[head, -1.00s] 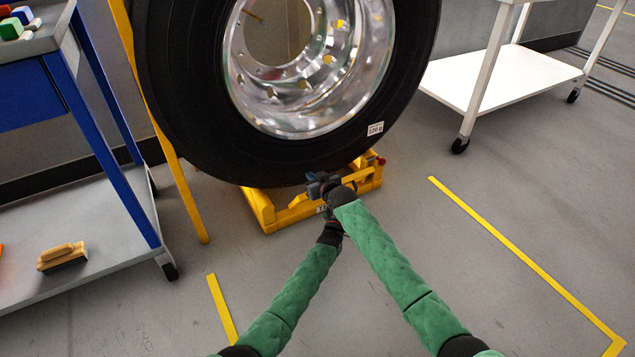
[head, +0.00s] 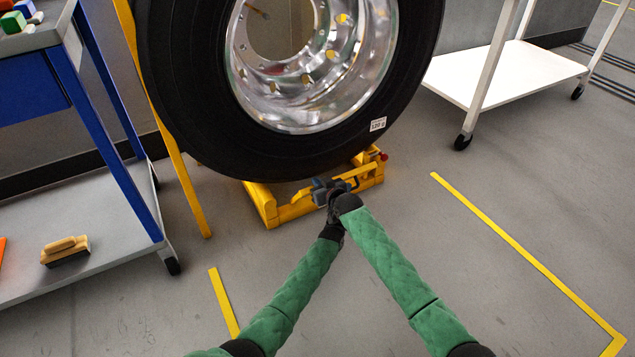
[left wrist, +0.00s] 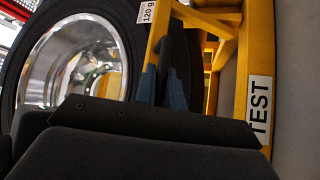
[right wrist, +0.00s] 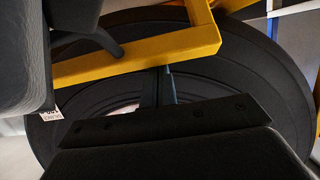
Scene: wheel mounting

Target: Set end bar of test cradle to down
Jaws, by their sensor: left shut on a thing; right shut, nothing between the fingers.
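The yellow test cradle (head: 268,206) lies on the floor under the front of the big tyre (head: 190,150). Its TEST label (left wrist: 259,108) shows in the left wrist view. Both my grippers are close together at the cradle's front. My left gripper (left wrist: 172,85) is shut on a yellow bar (left wrist: 158,30), which appears to be the end bar; my fingers partly hide the grip. My right gripper (right wrist: 160,88) is shut and empty, beside a yellow cradle bar (right wrist: 140,55) in the right wrist view. The bar's exact angle is hard to tell.
A blue-framed cart (head: 120,165) with a brush (head: 65,250) on its lower shelf stands at left. A white trolley (head: 500,70) stands at right. Yellow floor lines (head: 520,260) mark the clear floor in front.

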